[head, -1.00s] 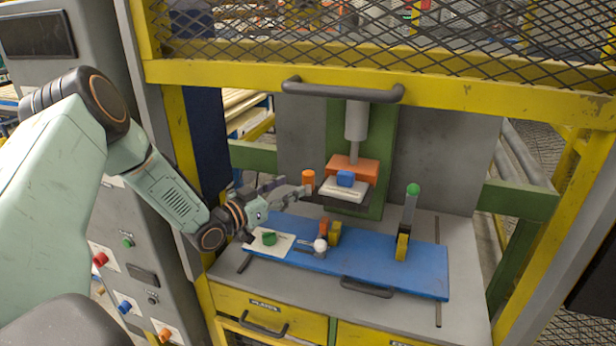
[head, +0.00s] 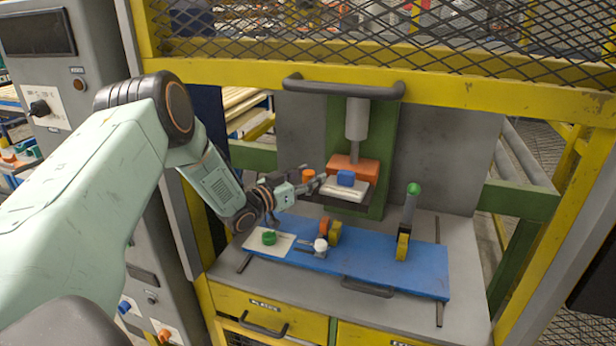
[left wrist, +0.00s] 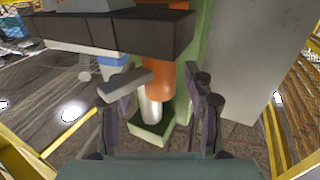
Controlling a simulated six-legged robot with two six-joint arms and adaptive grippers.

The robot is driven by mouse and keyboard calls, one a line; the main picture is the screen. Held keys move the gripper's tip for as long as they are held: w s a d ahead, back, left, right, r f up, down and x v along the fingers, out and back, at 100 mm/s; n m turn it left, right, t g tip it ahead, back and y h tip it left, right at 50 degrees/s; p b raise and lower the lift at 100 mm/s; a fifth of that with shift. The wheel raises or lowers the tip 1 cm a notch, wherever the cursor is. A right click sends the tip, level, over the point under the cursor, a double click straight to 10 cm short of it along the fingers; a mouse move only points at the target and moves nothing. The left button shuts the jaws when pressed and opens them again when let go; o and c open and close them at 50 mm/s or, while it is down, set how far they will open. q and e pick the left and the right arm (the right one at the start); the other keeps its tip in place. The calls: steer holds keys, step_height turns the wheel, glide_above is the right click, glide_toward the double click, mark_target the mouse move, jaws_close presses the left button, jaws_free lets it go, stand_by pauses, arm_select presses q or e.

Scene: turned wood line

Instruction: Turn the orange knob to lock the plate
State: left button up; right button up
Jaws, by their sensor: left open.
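The orange knob (head: 308,176) is a small orange cylinder at the left of the press, beside the white plate (head: 345,190) that bears a blue block (head: 345,178). My left gripper (head: 323,183) is open, its fingers extended toward the press just in front of the knob and near the plate's left edge. In the left wrist view, an orange part (left wrist: 165,78) and a silver rod stand between and beyond the two open fingers (left wrist: 160,105); I cannot tell whether that part is the knob. No contact is clear. My right gripper is out of view.
An orange press head (head: 352,166) hangs above the plate. A blue board (head: 385,268) with clamps and a green-tipped lever (head: 410,210) lies below. A grey handle (head: 342,90) and yellow frame bar cross the front. A cabinet stands at left.

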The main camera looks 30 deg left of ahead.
arm_select(q)
steer(key=shift+c, duration=0.4)
steer(key=shift+w+d, duration=0.1)
steer(key=c, duration=0.5)
jaws_close()
